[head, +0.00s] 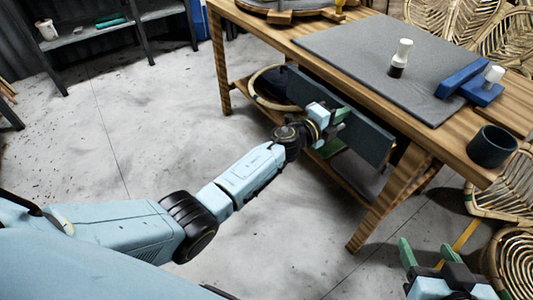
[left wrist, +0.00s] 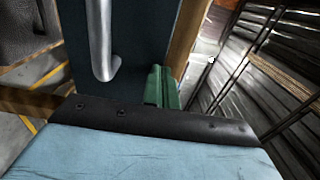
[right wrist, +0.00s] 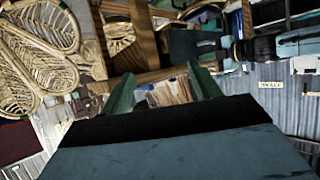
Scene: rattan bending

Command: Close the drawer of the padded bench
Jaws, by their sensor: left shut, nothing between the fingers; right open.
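The padded bench (head: 455,150) is a wooden table with a grey pad (head: 345,52) on top. Its drawer (head: 362,128) shows as a dark blue-grey front just below the table's front edge; how far it stands out I cannot tell. In the left wrist view the drawer front (left wrist: 145,35) fills the middle, with a silver bar handle (left wrist: 101,40). My left gripper (head: 340,116) is shut and empty in front of the drawer front; its green fingertips (left wrist: 163,88) are beside the handle, contact unclear. My right gripper (head: 428,255) is open and empty at the lower right, away from the drawer.
On the bench are a white-topped bottle (head: 400,58), a blue tool (head: 468,85) and a dark cup (head: 491,147). A lower shelf (head: 350,180) and slanted leg (head: 395,200) are near my left arm. Rattan chairs stand right and behind. The floor at left is clear.

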